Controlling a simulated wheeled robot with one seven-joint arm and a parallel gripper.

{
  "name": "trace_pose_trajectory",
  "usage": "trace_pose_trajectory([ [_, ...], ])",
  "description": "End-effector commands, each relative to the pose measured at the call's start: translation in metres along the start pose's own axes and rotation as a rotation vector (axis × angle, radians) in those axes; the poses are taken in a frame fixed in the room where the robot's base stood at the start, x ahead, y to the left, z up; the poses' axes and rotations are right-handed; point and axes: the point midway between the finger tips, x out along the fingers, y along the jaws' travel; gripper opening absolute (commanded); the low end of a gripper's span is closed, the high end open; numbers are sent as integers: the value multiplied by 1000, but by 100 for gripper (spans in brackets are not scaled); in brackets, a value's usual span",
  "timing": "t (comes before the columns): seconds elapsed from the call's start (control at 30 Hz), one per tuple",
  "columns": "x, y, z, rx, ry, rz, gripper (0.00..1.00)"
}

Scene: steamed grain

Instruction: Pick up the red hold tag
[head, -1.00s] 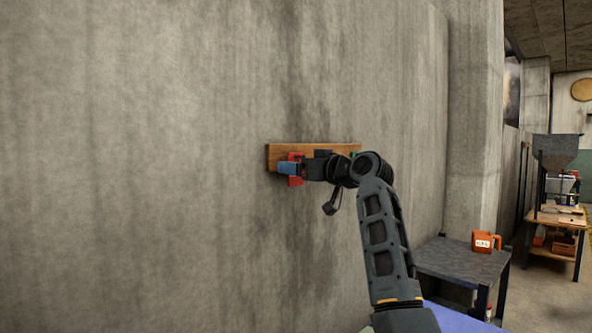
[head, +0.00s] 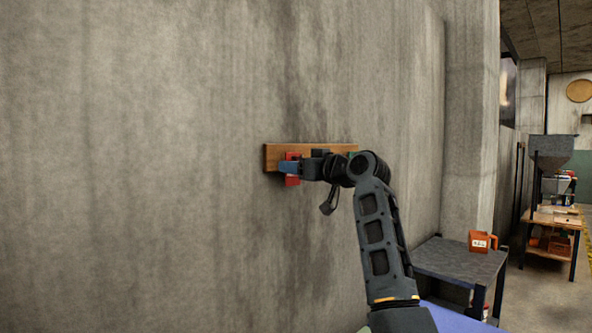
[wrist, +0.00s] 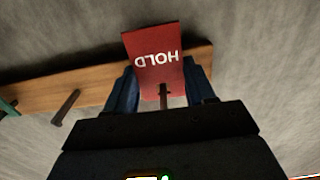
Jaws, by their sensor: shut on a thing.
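The red hold tag (wrist: 157,60) is in the wrist view, its word HOLD upside down, in front of a wooden board on the wall. In the head view the tag (head: 292,180) shows in part, with my gripper across it. My gripper (wrist: 164,88) has its two blue fingers on either side of the tag, shut on it. It also shows in the head view (head: 286,167), reaching to the board from the right. A peg stands between the fingers below the tag; I cannot tell whether the tag still hangs on it.
The wooden board (head: 272,158) is fixed to the concrete wall (head: 150,150). A bare peg (wrist: 65,107) and a green thing (wrist: 8,108) are left of the tag in the wrist view. A dark table (head: 455,262) with an orange container (head: 480,242) stands at right.

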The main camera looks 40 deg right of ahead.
Motion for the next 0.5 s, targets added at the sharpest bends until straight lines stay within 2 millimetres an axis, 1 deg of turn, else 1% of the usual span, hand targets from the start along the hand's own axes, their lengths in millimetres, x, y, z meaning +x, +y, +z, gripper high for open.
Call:
trace_pose_trajectory([
  [0.1, 0, 0, -4, -3, 3, 0, 26],
  [0.17, -8, 1, -4, -2, 3, 1, 26],
  [0.27, -22, 1, -3, -2, 2, 2, 26],
  [0.37, -41, 1, -3, -3, 3, 2, 26],
  [0.47, -63, 0, -2, -3, 2, 2, 26],
  [0.5, -73, 1, -3, -3, 4, 3, 26],
])
